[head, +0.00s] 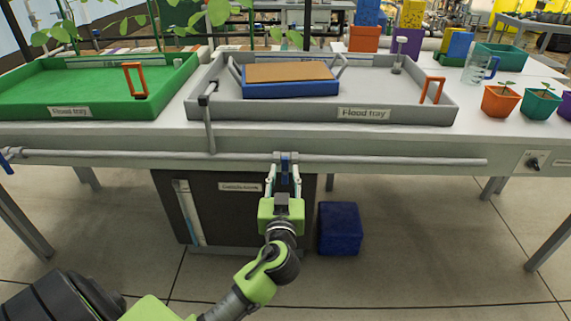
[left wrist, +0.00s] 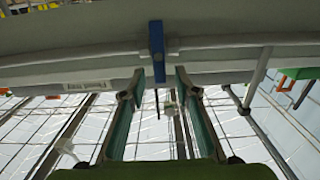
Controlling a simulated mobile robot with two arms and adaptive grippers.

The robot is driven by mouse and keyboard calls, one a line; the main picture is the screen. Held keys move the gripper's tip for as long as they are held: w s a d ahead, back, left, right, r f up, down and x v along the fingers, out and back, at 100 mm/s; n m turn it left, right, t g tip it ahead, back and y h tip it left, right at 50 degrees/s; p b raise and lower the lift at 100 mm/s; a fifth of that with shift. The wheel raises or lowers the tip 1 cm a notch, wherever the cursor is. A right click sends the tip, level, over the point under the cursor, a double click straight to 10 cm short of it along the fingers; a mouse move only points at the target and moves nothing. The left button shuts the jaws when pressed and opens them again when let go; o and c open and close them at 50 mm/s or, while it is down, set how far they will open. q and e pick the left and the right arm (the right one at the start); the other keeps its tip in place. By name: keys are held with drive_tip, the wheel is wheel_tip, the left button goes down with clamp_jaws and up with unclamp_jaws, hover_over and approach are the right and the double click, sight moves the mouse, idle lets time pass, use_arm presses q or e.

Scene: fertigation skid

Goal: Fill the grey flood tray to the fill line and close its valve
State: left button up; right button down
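The grey flood tray (head: 420,108) sits on the bench in the middle of the head view. Its floor looks plain grey; I cannot make out a water surface or a fill line. A supply pipe (head: 400,161) runs along the bench front below it. A blue valve lever (head: 287,156) on this pipe lies crosswise to it. My left gripper (head: 283,172) is open, its fingers on either side of the lever. In the left wrist view the blue lever (left wrist: 157,42) reaches between the parted fingertips (left wrist: 158,92), with gaps at both sides. My right gripper is out of view.
A green tray (head: 40,108) is at left. Potted seedlings (head: 501,102) and a clear jug (head: 476,70) stand at right. Below are a dark tank (head: 240,215) and a blue box (head: 340,228).

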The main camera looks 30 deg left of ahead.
sight(285, 167)
use_arm(q)
drive_tip(key=shift+x, duration=2.35)
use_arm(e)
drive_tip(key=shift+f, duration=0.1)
use_arm(q)
drive_tip(key=shift+d, duration=0.1)
clamp_jaws()
drive_tip(key=shift+f, duration=0.1)
